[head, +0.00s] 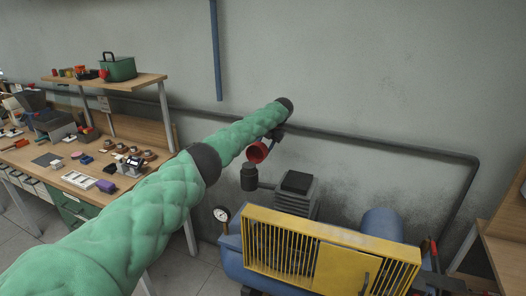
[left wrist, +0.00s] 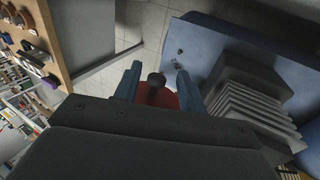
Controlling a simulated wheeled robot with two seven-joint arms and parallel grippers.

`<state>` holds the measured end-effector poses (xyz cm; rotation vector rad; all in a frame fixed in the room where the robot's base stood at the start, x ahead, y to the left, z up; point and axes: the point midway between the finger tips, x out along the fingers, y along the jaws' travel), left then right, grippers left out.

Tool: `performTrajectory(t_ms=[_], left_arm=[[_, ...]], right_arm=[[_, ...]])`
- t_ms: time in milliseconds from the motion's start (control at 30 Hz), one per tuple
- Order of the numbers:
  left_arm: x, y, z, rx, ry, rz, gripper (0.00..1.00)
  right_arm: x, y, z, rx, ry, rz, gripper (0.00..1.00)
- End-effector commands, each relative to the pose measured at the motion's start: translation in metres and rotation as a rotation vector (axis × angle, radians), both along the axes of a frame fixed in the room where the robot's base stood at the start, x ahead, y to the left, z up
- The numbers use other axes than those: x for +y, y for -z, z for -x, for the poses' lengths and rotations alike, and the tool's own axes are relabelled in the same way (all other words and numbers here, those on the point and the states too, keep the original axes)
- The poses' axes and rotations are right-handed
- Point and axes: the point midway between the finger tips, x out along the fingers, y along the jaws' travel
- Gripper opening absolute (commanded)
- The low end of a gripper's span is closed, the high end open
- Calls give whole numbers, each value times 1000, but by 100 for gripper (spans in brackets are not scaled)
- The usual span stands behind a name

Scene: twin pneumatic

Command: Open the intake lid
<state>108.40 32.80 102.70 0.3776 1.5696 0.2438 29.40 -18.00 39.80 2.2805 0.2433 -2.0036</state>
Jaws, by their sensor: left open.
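The intake lid (head: 257,152) is a red round cap above the dark cylindrical intake (head: 249,178) of the compressor. In the head view it stands tilted up, apart from the intake's top, with a dark inside face showing. In the left wrist view, the red lid (left wrist: 160,98) has a black knob (left wrist: 156,79) pointing at the camera. My left gripper (left wrist: 158,80) is open, with one blue finger on each side of the knob; I cannot tell whether they touch it. In the head view, my green-sleeved left arm mostly hides this gripper (head: 275,133). My right gripper is not in view.
The compressor has a blue tank (head: 383,224), a yellow guard (head: 320,252), a finned grey block (head: 297,195) and a gauge (head: 221,214). A cluttered workbench (head: 50,180) is at left. A dark pipe (head: 400,146) runs along the wall behind.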

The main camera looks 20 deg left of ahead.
Motion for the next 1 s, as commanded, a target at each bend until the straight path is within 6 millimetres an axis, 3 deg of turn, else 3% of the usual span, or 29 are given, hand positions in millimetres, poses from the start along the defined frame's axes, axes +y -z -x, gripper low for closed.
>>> performTrajectory(t_ms=[200, 500, 867, 1000], left_arm=[[-14, -29, -1, -2, 1, 1, 41], [-22, -48, -1, 1, 1, 2, 41], [-22, -50, -1, 0, 1, 1, 41], [-22, -58, -1, 0, 1, 1, 41]], right_arm=[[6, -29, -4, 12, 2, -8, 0], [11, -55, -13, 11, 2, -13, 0], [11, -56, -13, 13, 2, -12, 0], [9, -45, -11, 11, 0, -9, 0]])
